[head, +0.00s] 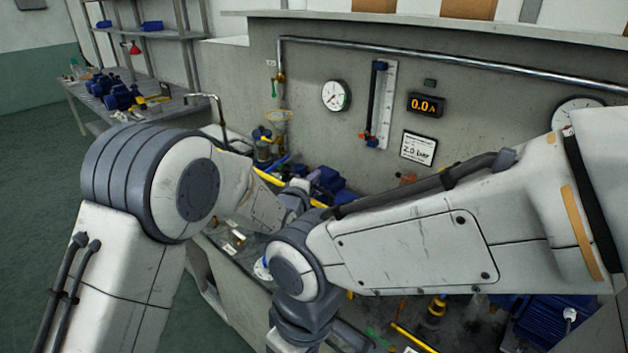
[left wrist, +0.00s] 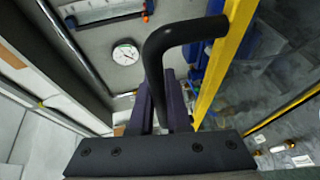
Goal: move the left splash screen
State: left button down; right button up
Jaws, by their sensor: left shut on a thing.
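The left splash screen is a clear pane (left wrist: 272,62) with a yellow edge bar (left wrist: 222,62) and a bent black handle (left wrist: 160,52). In the left wrist view my left gripper (left wrist: 162,100) is shut on the handle, one finger on each side of it. In the head view my left gripper (head: 297,192) is small and partly hidden among the arm links. Parts of the yellow edge (head: 268,178) show beside it; the rest is hidden. My right arm crosses the front of the head view, and its gripper is out of sight.
A grey wall behind carries a round gauge (head: 336,95), a metal pipe (head: 430,53) and an amber display (head: 426,105). Blue pump parts (head: 325,183) sit close behind my left gripper. A side bench (head: 150,110) with blue parts stands at the left.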

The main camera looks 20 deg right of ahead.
pick_arm(q)
jog(key=shift+f, duration=0.15)
notch_tip(320, 180, down, 22)
jog(key=b, duration=2)
jog(key=c, duration=0.9)
grip_release()
jog(key=shift+s, duration=0.1)
jog(key=v, duration=1)
jog(key=shift+s+a+r, duration=0.15)
jog(key=shift+s+r, duration=0.05)
